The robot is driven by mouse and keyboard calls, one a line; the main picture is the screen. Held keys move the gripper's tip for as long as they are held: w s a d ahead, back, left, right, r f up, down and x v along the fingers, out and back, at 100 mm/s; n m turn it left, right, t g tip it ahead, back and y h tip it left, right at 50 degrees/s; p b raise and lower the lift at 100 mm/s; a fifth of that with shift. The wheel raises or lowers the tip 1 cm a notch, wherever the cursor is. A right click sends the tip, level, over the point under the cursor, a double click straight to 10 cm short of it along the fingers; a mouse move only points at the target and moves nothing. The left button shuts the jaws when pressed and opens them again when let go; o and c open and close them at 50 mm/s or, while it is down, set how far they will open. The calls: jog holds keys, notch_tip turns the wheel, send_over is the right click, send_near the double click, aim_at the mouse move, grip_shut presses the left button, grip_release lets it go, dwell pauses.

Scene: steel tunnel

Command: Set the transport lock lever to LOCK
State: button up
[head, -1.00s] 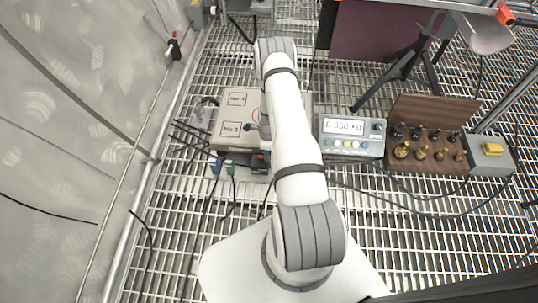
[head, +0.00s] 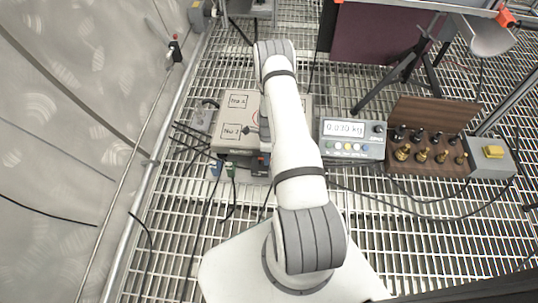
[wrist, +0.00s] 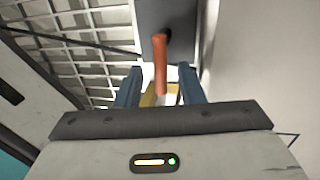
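The orange lever (wrist: 160,66) stands out from a dark grey housing (wrist: 178,14) in the wrist view. My gripper (wrist: 160,84) is open, with one blue finger on each side of the lever and a gap visible on both sides. In the head view my arm hides the lever, and my gripper cannot be made out clearly there. No LOCK marking can be read in either view.
A beige box with labels (head: 229,140) stands left of my arm. A scale with a digital display (head: 352,148) and a wooden block of brass weights (head: 428,168) stand to its right. Cables lie across the grated floor; a curved wall (head: 75,130) bounds the left.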

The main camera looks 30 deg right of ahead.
jog(key=shift+r, duration=0.1)
notch_tip(320, 180, up, 7)
jog(key=w+p, duration=0.1)
jog(key=p, duration=0.2)
jog(key=shift+w+d+r, duration=0.15)
jog(key=shift+d+r, duration=0.05)
jog(key=shift+d, duration=0.2)
jog(key=a+r+n+t+p, duration=0.1)
jog(key=a+r+n+p, duration=0.3)
jog(key=r, duration=1.1)
jog(key=a+r+n+p, duration=0.1)
jog(key=r+n+p, duration=0.35)
jog(key=r, duration=1.15)
jog(key=a+r+n+t+p, duration=0.1)
jog(key=a+r+n+p, duration=0.35)
jog(key=r, duration=1.05)
jog(key=s+a+r+n+p, duration=0.2)
jog(key=s+r+n+p, duration=0.2)
jog(key=r, duration=0.7)
jog(key=s+a+r+n+t+p, duration=0.1)
jog(key=s+a+r+n+p, duration=0.2)
jog(key=s+r+p, duration=0.4)
jog(key=s+a+r+n+t+h+p, duration=0.1)
jog(key=s+r+n+p, duration=0.3)
jog(key=s+r, duration=0.7)
notch_tip(320, 180, up, 6)
jog(key=a+p, duration=0.1)
jog(key=p, duration=0.1)
jog(key=shift+s+a+n+p, duration=0.3)
jog(key=shift+a, duration=0.1)
